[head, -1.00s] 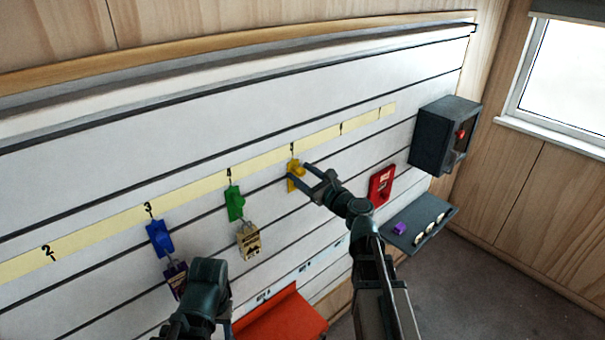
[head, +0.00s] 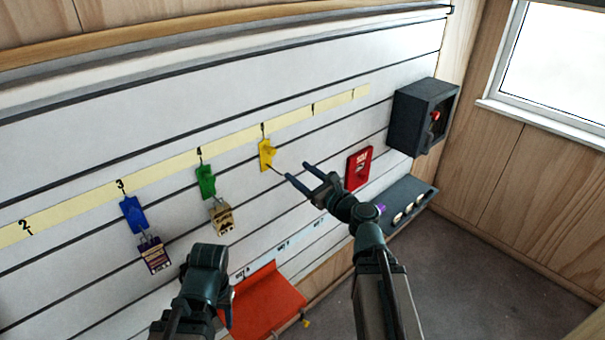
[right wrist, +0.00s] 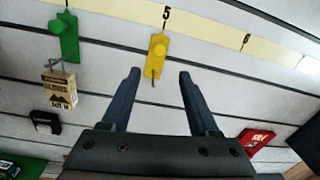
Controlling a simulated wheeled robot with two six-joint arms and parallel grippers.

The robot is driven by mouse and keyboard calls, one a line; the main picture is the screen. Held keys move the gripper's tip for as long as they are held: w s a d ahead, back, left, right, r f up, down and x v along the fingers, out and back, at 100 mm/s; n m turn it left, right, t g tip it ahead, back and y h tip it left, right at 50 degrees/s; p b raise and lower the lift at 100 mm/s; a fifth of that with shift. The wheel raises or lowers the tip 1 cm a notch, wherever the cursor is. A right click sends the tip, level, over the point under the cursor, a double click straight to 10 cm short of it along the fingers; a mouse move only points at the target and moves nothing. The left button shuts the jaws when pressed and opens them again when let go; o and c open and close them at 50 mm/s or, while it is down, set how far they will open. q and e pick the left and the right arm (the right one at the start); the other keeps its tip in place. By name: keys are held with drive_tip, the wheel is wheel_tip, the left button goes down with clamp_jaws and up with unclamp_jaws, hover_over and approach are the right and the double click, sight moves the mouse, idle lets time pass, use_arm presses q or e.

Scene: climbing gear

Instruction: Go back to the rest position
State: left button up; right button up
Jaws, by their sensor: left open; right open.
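My right gripper (head: 305,178) is open and empty in front of the wall panel, just right of and below the yellow hook (head: 266,154). In the right wrist view its two fingers (right wrist: 158,88) are spread apart, with the yellow hook (right wrist: 156,55) beyond them and nothing between them. My left arm comes in at the bottom of the head view; its gripper (head: 228,305) is low, near the orange tray, mostly hidden behind its own wrist, and seems to hold nothing.
The slatted panel carries a blue hook (head: 133,213) with a purple card (head: 155,256) and a green hook (head: 205,181) with a tan card (head: 222,217). A red box (head: 359,168), dark box (head: 423,116), grey shelf (head: 425,200) and orange tray (head: 268,302) stick out. Floor at right is clear.

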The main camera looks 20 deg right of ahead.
drive_tip(key=s+a+f+n+g+y, duration=0.1)
drive_tip(key=s+a+f+n+g, duration=0.1)
drive_tip(key=a+f+n+g, duration=0.3)
drive_tip(key=s+a+f+n+g+y+b, duration=0.1)
drive_tip(key=s+a+f+n+g, duration=0.2)
drive_tip(key=a+n, duration=0.35)
drive_tip(key=s+a+f+n+g+y, duration=0.1)
drive_tip(key=s+a+f+n+g, duration=0.1)
drive_tip(key=a+f+n, duration=0.35)
drive_tip(key=s+d+f+n+g+h+b, duration=0.1)
drive_tip(key=s+f+n+g+h, duration=0.6)
drive_tip(key=s+f+n+h, duration=0.3)
drive_tip(key=s+n, duration=0.4)
drive_tip(key=n, duration=0.2)
drive_tip(key=shift+s+f+n+h, duration=0.25)
drive_tip(key=shift+f+n+h, duration=0.15)
